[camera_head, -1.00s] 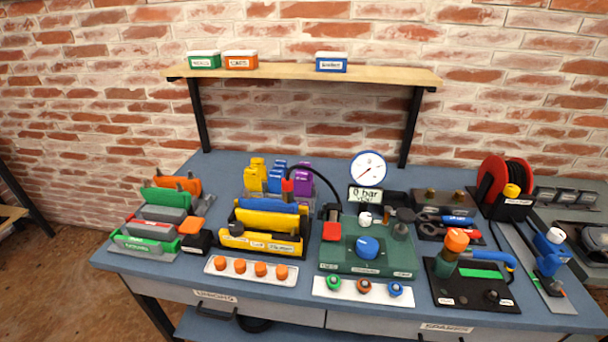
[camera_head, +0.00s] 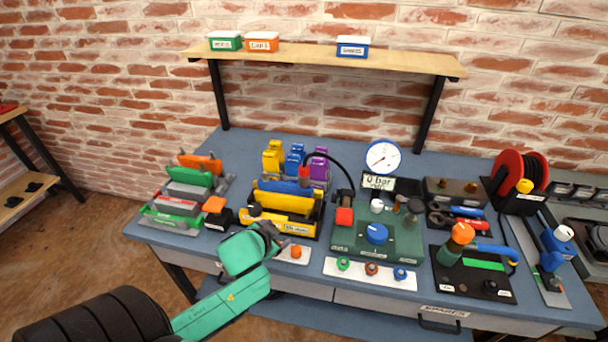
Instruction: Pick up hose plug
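A black hose (camera_head: 334,162) arches from beside the green pump block (camera_head: 350,238) to a red plug (camera_head: 305,172), which I take for the hose plug. The plug stands at the back of the yellow and blue blocks (camera_head: 283,203); its lower end is hidden. My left gripper (camera_head: 277,240) is low at the front of the bench, over the white strip with orange knobs, in front of the yellow block and well apart from the plug. Its dark fingers are small and turned away, so I cannot tell whether they are open. My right gripper is out of view.
The white strip (camera_head: 304,258) is partly hidden by my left arm. A dial gauge (camera_head: 383,157) stands behind the pump block. A black board with an orange-topped post (camera_head: 462,233) and a red reel (camera_head: 517,178) stand right. A shelf (camera_head: 400,60) hangs above.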

